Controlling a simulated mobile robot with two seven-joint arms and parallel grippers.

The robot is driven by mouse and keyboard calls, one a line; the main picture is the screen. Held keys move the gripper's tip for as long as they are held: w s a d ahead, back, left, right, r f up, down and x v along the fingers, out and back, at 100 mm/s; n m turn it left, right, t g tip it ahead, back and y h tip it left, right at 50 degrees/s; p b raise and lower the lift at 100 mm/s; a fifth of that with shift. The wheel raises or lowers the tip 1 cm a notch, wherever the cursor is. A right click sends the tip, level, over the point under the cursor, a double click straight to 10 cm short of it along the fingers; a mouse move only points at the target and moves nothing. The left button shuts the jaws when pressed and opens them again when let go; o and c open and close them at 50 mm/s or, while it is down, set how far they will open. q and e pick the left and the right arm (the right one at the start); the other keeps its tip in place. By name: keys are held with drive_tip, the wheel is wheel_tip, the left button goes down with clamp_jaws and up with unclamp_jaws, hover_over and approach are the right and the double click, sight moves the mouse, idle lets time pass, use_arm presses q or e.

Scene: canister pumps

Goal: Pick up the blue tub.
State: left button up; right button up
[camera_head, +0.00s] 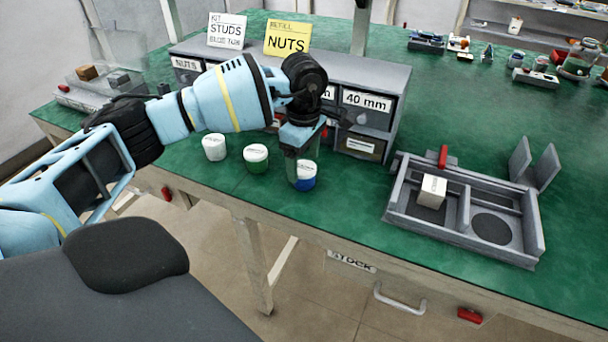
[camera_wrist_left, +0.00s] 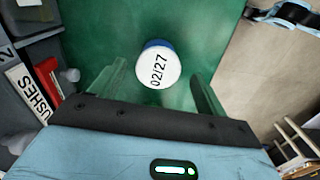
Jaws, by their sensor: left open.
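The blue tub (camera_head: 307,182) stands upright on the green table near its front edge, with a white lid. In the left wrist view its lid (camera_wrist_left: 158,68) reads "02/27", and a blue rim shows at the top. My left gripper (camera_head: 298,168) is above and around the tub's near side, pointing down. In the wrist view its two fingers (camera_wrist_left: 158,84) are spread, with the tub's lid between and slightly beyond them. The gripper is open and empty. The fingers partly cover the tub in the head view. My right gripper is not in view.
A green tub (camera_head: 256,160) and a white tub (camera_head: 214,147) stand left of the blue one. A grey drawer cabinet (camera_head: 372,100) is close behind. A grey tray (camera_head: 420,221) with a white box (camera_head: 432,191) lies to the right. Bare table (camera_head: 352,199) separates tray and tub.

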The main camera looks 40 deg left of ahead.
sight(304, 167)
use_arm(q)
drive_tip(key=shift+w+a+f, duration=0.1)
drive_tip(key=shift+f, duration=2.2)
drive_tip(key=c, duration=1.1)
drive_tip(key=shift+r, duration=0.45)
drive_tip(key=r, duration=0.2)
drive_tip(key=shift+s+r, duration=0.25)
drive_tip(key=shift+r, duration=0.15)
drive_tip(key=s, duration=0.5)
drive_tip(key=s+d+r, duration=0.1)
drive_tip(key=s, duration=0.9)
drive_tip(key=shift+s+d+r, duration=0.2)
drive_tip(key=shift+s+d, duration=0.05)
drive_tip(key=shift+d, duration=0.1)
